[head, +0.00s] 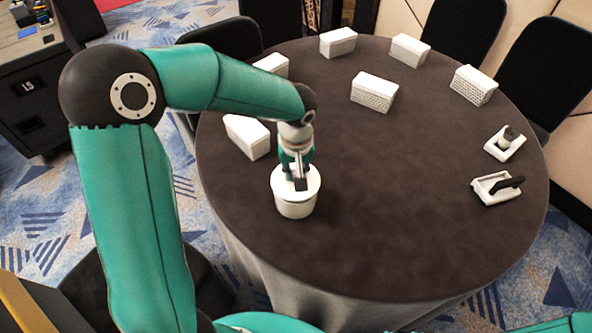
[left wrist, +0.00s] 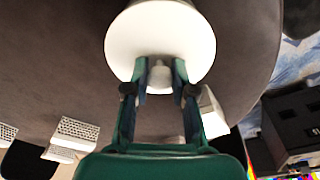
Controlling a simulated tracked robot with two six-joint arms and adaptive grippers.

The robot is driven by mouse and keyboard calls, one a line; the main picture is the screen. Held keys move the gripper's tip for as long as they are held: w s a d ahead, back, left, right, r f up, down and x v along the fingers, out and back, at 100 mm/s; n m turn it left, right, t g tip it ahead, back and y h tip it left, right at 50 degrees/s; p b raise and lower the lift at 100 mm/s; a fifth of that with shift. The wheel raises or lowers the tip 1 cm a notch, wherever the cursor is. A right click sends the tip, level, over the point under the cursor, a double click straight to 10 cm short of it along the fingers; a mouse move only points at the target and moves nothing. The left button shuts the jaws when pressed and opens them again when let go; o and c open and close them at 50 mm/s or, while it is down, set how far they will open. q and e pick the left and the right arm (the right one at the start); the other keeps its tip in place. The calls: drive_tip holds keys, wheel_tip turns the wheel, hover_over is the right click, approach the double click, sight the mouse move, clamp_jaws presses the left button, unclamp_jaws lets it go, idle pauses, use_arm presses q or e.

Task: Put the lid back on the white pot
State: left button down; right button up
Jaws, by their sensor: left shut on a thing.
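The white pot (head: 295,208) stands upright near the left front part of the round table. The white lid (head: 312,181) is level over the pot's mouth, lined up with it; I see no clear gap, but cannot tell if it is fully seated. My left gripper (head: 298,182) comes down from above and is shut on the lid's knob. In the left wrist view the lid (left wrist: 160,30) fills the upper middle, with the knob (left wrist: 160,74) between the fingers of my left gripper (left wrist: 160,78). The lid hides the pot there. My right gripper is out of view.
The dark round table (head: 400,230) is clear in the middle and front. A white box (head: 248,136) stands close behind the pot, to the left. Several more white boxes (head: 374,91) stand farther back. Two white devices (head: 496,187) lie at the right edge. Black chairs (head: 545,70) surround it.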

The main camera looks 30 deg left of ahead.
use_arm(q)
drive_tip(key=shift+f+b, duration=0.15)
drive_tip(key=shift+b, duration=0.5)
idle(1.1)
idle(0.3)
drive_tip(key=c, duration=0.9)
unclamp_jaws()
drive_tip(key=o, duration=0.5)
drive_tip(key=shift+r+p, duration=2.3)
drive_tip(key=shift+r, duration=1.25)
